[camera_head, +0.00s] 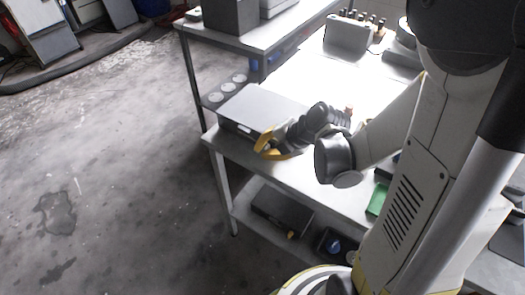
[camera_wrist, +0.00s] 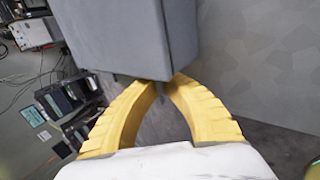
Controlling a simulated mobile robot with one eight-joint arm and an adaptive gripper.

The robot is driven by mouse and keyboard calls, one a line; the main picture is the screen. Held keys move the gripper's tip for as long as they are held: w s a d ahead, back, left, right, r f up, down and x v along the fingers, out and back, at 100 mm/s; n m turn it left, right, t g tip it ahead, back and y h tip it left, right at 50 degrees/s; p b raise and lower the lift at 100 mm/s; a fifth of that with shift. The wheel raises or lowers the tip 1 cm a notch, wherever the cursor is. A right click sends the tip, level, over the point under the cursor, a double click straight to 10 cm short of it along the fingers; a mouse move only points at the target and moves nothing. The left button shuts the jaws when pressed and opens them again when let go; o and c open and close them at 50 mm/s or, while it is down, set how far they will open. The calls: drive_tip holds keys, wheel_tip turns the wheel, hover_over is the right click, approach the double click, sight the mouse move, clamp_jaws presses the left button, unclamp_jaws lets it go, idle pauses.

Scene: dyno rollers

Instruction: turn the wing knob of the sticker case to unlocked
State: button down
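The sticker case appears to be the grey box (camera_head: 262,108) on the near left end of the bright table. In the wrist view a grey box (camera_wrist: 125,35) fills the upper middle. My gripper (camera_head: 260,147) is at the box's front face, with its yellow fingers. In the wrist view my gripper (camera_wrist: 165,84) has its two fingers arching in towards each other, tips close together at the box's lower edge. The tips are partly hidden there. The wing knob cannot be made out, so I cannot tell whether the fingers hold it.
A rack with several dark-topped bottles (camera_head: 348,32) stands at the table's back. A dark case (camera_head: 281,210) sits on the lower shelf. Another table (camera_head: 262,40) stands behind.

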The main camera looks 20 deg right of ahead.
drive_tip(key=shift+w+d+t, duration=0.15)
drive_tip(key=shift+d+t, duration=0.05)
drive_tip(key=shift+t, duration=0.4)
drive_tip(key=c, duration=1.6)
unclamp_jaws()
drive_tip(key=shift+o, duration=0.2)
drive_tip(key=shift+d, duration=0.15)
drive_tip(key=shift+a, duration=0.2)
drive_tip(key=shift+g, duration=0.3)
